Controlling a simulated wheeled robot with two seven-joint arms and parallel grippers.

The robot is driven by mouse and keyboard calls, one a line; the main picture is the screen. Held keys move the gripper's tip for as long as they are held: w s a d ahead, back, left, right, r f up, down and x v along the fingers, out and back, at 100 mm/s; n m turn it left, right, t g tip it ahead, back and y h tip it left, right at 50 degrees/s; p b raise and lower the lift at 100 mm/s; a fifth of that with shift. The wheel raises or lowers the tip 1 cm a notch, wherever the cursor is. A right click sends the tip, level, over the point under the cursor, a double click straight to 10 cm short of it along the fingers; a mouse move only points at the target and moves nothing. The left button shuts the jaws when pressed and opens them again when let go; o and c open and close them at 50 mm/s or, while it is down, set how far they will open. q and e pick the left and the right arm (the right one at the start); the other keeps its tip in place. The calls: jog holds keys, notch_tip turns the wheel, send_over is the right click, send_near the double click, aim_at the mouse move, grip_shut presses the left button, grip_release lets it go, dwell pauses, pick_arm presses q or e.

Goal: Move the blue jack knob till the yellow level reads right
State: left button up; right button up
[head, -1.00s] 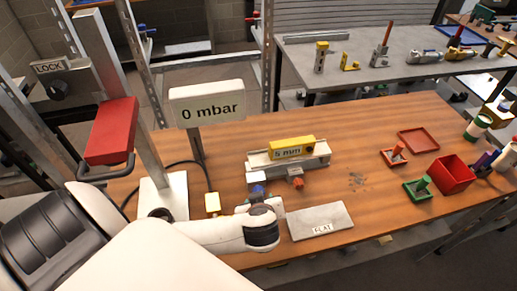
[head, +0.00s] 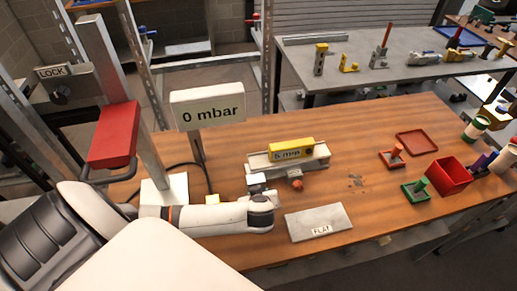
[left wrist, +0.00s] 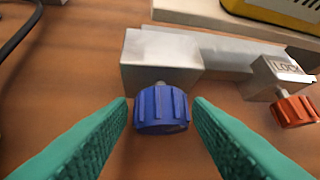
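The yellow level (head: 292,148) lies on the grey jack bar (head: 312,160) on the wooden bench; its display seems to read 5 mm, somewhat blurred. The blue jack knob (left wrist: 161,110) is at the front of the jack's left block (left wrist: 160,58) in the left wrist view. My left gripper (left wrist: 160,103) is open, one green finger on each side of the knob, with small gaps showing. In the head view my left arm hides the blue knob. My right gripper is not in view.
An orange-red lock knob (left wrist: 296,111) sits right of the blue one, under a LOCK label. A grey plate marked FLAT (head: 318,222) lies in front. A 0 mbar display (head: 207,106) stands behind left; a dark cable runs nearby. Trays and a red box (head: 450,175) are at right.

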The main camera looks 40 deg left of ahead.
pick_arm(q)
jog(key=c, duration=0.7)
jog(key=shift+d+r+m+g+y+p, duration=0.25)
jog(key=shift+g+p, duration=0.25)
jog(key=shift+p, duration=0.4)
jog(key=shift+w+f+m+g+y+p, duration=0.1)
jog(key=shift+f+m+g+y+p, duration=0.05)
jog(key=shift+m+g+y+p, duration=0.3)
jog(key=shift+w+m+g+y+p, duration=0.15)
jog(key=shift+m+g+y+p, duration=0.2)
jog(key=shift+g+y, duration=0.25)
jog(key=shift+f+m+g+y, duration=0.1)
jog(key=shift+m+g+y, duration=0.25)
jog(key=shift+y, duration=0.15)
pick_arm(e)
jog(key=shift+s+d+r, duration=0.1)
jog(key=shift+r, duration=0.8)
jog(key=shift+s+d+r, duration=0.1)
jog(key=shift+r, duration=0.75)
pick_arm(q)
jog(key=shift+w, duration=0.1)
jog(key=o, duration=0.9)
jog(key=shift+o, duration=0.2)
